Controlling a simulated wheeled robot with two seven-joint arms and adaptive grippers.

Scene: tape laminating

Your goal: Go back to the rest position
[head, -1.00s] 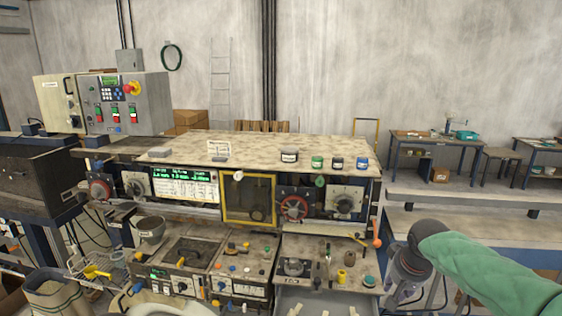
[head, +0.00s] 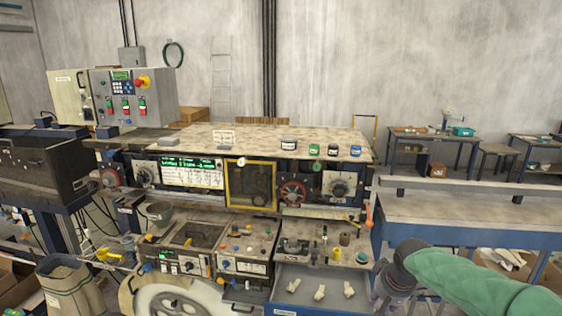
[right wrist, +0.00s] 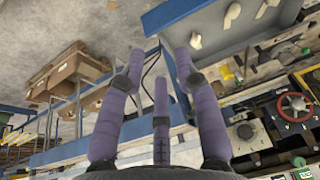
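My right gripper (head: 388,298) hangs at the lower right in the head view, in front of the machine bench and right of an open drawer. Its sleeved green arm comes in from the right. In the right wrist view the purple fingers of the right gripper (right wrist: 160,66) are spread apart with nothing between them. My left gripper is in neither view. The machine bench (head: 255,143) stands ahead with dials, a lit green display (head: 187,163) and a yellow-framed window (head: 250,185).
The open drawer (head: 275,288) holds white pieces (head: 320,292). Several small jars (head: 333,150) stand on the bench top. A blue-framed table (head: 470,208) is at right. A sack (head: 70,285) and a wire basket stand at lower left. A control box (head: 133,98) is at upper left.

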